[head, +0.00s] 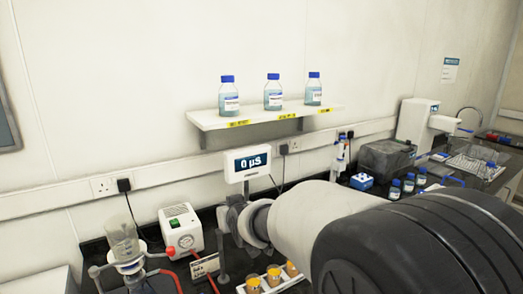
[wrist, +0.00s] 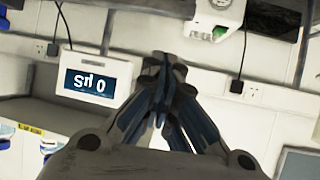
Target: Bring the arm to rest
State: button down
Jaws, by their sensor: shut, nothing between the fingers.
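My gripper (wrist: 160,62) shows in the wrist view with its fingertips together and nothing between them. The wrist view is upside down, with the wall behind the fingers. In the head view my pale arm reaches from the lower right toward the bench, and its dark joint covers the lower right.
A wall shelf (head: 262,117) holds three blue-capped bottles. A white box with a green switch (head: 181,228), a clamped glass vessel (head: 122,240) and a rack of amber-filled columns (head: 272,278) stand near the arm. More bottles (head: 408,183) stand to the right. The wall above the shelf is clear.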

jog(key=s+d+r+m+g+h, duration=0.1)
jog(key=s+d+r+h, duration=0.15)
jog(key=s+d, duration=0.6)
jog(key=s+d+f+m+g, duration=0.1)
jog(key=s+d, duration=0.4)
jog(key=s, duration=0.5)
jog(key=s+d+f+m+g+h, duration=0.1)
jog(key=s+d, duration=0.4)
jog(key=s, duration=0.5)
jog(key=s+d+f+m+g+h, duration=0.1)
jog(key=s+d+f+g, duration=0.2)
jog(key=s, duration=0.7)
jog(key=shift+s+d+g, duration=0.3)
jog(key=shift+s+d, duration=0.1)
jog(key=shift+d, duration=0.75)
